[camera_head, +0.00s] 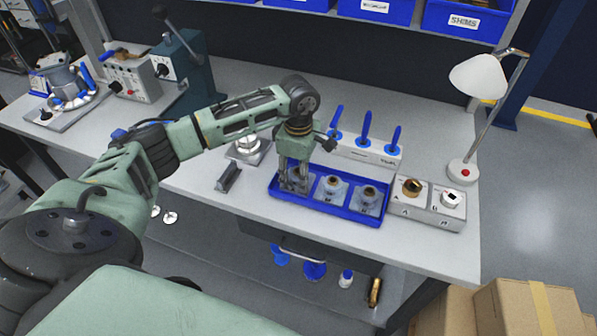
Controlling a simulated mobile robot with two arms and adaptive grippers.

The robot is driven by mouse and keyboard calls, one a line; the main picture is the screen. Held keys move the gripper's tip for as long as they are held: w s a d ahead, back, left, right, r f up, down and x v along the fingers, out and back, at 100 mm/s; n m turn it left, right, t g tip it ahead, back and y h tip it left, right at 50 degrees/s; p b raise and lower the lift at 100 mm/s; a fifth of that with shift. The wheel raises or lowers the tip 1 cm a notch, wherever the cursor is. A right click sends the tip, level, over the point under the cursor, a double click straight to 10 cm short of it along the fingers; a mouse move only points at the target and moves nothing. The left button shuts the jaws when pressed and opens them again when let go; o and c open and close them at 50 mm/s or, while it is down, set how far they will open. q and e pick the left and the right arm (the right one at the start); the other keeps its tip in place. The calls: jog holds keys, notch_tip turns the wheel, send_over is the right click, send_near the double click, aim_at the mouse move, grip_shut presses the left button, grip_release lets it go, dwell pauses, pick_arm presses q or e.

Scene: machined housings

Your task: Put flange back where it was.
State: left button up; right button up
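My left gripper (293,183) points down into the left part of the blue tray (312,208). Its fingers hide most of that compartment, and I cannot tell whether they hold anything. Two grey machined parts, one in the middle (333,186) and one on the right (369,195), sit in the tray's other compartments. I cannot tell for sure which part is the flange. My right gripper is not in view.
Behind the tray stands a white rack (368,151) with blue-handled tools. A silvery round fixture (247,144) and a small dark grey block (229,178) are left of the tray. A lamp (480,78) stands at the right edge. The bench (430,140) is clear behind box A/B.

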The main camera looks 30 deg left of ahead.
aim_at(298, 170)
pick_arm(q)
jog(key=shift+o, duration=0.2)
jog(key=shift+r+p, duration=0.25)
jog(key=shift+p, duration=0.05)
notch_tip(298, 170, up, 10)
jog(key=b, duration=0.2)
jog(key=shift+r+b, duration=0.25)
jog(key=shift+b, duration=0.05)
jog(key=shift+r, duration=0.65)
jog(key=shift+s+f, duration=0.1)
